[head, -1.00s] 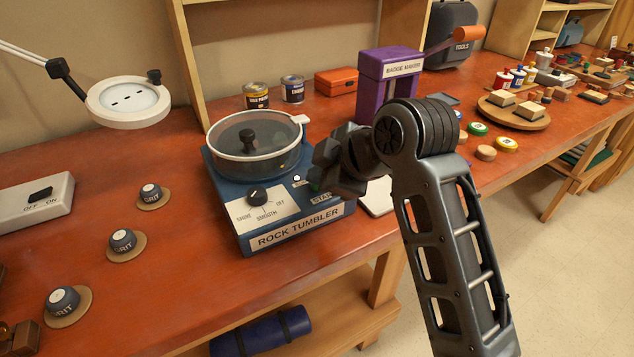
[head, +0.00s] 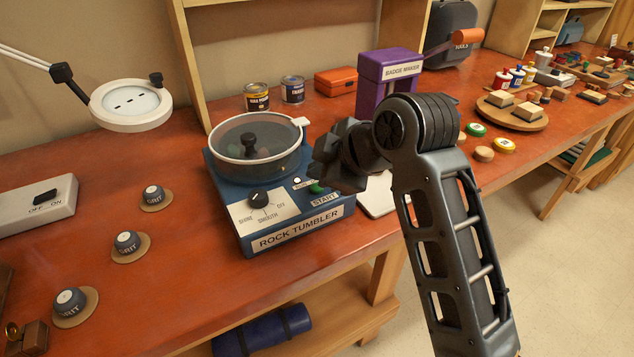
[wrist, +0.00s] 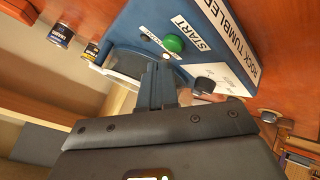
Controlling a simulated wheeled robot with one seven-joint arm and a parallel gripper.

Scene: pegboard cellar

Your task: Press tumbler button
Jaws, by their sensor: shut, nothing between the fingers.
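The blue rock tumbler (head: 222,190) stands on the red-brown workbench with its clear-lidded drum on top. Its green button (head: 317,187), by the START label (head: 325,200), shows just below my gripper (head: 322,172). In the wrist view the green button (wrist: 174,43) shows fully, just beyond and slightly right of the tips of my gripper (wrist: 159,68). My gripper is shut and empty. The head view does not make clear whether it touches the tumbler; in the wrist view the button looks uncovered.
A dark knob (head: 259,199) and a small white light (head: 297,180) are on the tumbler's front panel. Tins (head: 256,97) stand behind it, and a purple badge maker (head: 368,97) at the back right. Grit jars (head: 127,242) stand left, with clear bench between.

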